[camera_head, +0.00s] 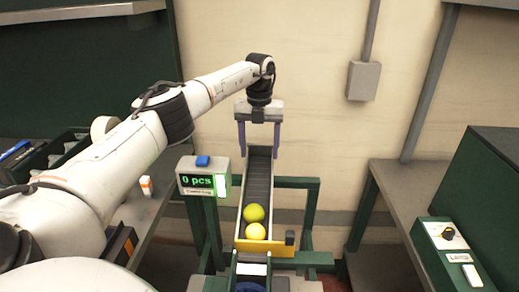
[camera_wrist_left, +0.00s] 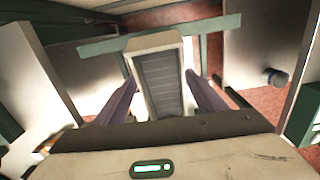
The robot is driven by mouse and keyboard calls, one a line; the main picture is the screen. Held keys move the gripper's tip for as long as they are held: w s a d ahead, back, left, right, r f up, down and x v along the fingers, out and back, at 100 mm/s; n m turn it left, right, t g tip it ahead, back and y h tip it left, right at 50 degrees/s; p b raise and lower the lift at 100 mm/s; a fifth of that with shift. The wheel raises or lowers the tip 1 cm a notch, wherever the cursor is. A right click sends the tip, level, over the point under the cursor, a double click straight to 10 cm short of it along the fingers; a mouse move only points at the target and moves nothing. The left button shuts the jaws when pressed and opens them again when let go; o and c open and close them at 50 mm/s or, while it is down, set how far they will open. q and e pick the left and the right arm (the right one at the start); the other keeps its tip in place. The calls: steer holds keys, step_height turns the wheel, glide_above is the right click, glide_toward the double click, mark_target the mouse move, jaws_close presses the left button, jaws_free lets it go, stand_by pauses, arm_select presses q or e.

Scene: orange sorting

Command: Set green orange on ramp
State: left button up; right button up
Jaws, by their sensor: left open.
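The ramp (camera_head: 258,178) is a narrow dark channel with pale side walls, in the middle of the head view. A yellow-green orange (camera_head: 254,213) lies near its lower end. A yellower orange (camera_head: 256,231) lies just below it, against the yellow end stop (camera_head: 264,248). My left gripper (camera_head: 259,146) is open and empty over the upper end of the ramp, its two purple fingers apart on either side of it. In the left wrist view the bare dark ramp (camera_wrist_left: 163,85) shows between the spread fingers (camera_wrist_left: 162,92). My right gripper does not show.
A counter box (camera_head: 203,178) reading "0 pcs" with a blue button stands left of the ramp. A dark crate (camera_head: 55,150) and a small orange-and-white item (camera_head: 146,186) are on the left bench. A control box (camera_head: 448,250) sits at the right. Green frame bars surround the ramp.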

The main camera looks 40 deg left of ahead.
arm_select(q)
step_height(320, 180, up, 9)
steer(key=shift+f, duration=0.2)
stand_by(0.6)
steer(key=shift+s+f, duration=0.1)
stand_by(0.4)
